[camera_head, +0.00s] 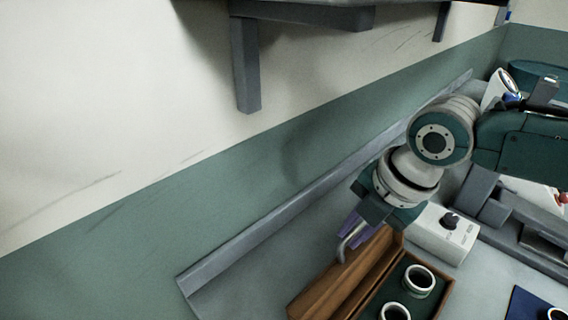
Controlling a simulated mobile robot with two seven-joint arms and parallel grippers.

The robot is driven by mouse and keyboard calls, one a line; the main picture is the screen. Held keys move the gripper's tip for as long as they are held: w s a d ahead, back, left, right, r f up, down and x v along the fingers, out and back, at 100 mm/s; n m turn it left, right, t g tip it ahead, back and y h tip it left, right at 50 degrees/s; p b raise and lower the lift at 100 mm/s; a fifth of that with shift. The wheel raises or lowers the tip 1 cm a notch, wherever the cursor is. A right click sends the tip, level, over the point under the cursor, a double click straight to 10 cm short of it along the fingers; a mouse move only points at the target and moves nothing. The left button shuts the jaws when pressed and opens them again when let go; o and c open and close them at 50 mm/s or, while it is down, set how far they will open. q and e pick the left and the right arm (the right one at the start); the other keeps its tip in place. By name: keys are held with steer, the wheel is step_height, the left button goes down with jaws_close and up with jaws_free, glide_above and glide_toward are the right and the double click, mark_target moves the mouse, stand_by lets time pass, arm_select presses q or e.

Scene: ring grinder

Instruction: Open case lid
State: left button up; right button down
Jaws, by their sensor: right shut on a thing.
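A wooden case (441,299) stands open at the bottom of the head view, and its lower edge is cut off by the frame. Its wooden lid (345,283) stands raised along the left side. Inside, on a dark green lining, are two white rings (418,281). My right gripper (350,245) reaches down from the upper right to the far end of the lid. It is shut on the lid, though the exact contact at the fingertips is partly hidden. My left gripper is not in view.
A white control box with a black knob (450,221) stands just behind the case to the right. Grey machine parts and a dark blue mat (531,305) lie farther right. A wall with a shelf bracket (246,65) rises behind. The bench left of the case is clear.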

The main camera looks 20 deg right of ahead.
stand_by(0.6)
steer(key=s+p, duration=0.1)
steer(key=s+d+p, duration=0.1)
steer(key=s+p, duration=0.1)
steer(key=s, duration=0.1)
steer(key=shift+d+r, duration=0.2)
steer(key=shift+d, duration=0.15)
